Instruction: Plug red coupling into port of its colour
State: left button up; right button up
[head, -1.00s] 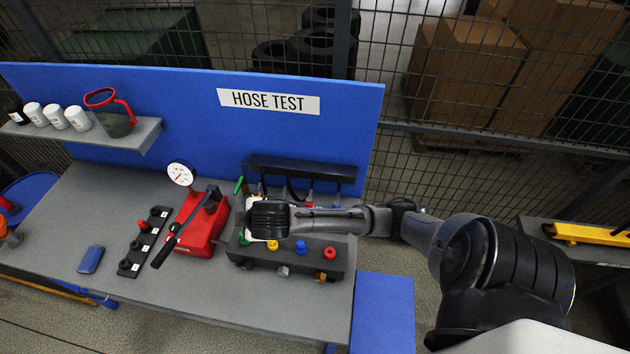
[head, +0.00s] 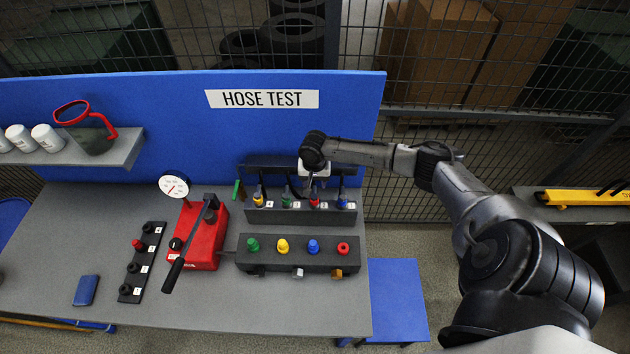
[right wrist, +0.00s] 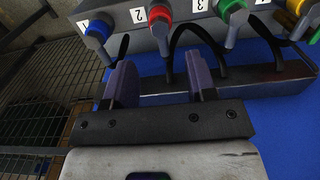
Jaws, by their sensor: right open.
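The red coupling (head: 314,201) stands in the holder rack (head: 272,216), between the green coupling (head: 287,201) and the blue coupling (head: 342,203). In the right wrist view the red coupling (right wrist: 160,16) is beside the label 2, ahead of the gap between my fingers. My right gripper (head: 312,184) is open and empty, just behind and above it; it also shows in the right wrist view (right wrist: 155,72). The red port (head: 343,248) is at the right end of the front port block (head: 262,257), with a dark hole in its middle. My left gripper is out of view.
Green (head: 253,244), yellow (head: 282,246) and blue (head: 313,246) ports share the block. Black hoses loop behind the couplings. A yellow coupling (head: 258,198) is at the rack's left end. A red pump (head: 203,245) with a lever stands left. The blue panel (head: 160,180) rises behind.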

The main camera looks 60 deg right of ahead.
aim_at(314, 196)
jog(key=shift+f+b, duration=0.6)
notch_tip(314, 196, down, 5)
jog(key=b, duration=0.6)
jog(key=shift+f, duration=0.25)
notch_tip(314, 196, down, 2)
jog(key=shift+f, duration=0.65)
grip_shut()
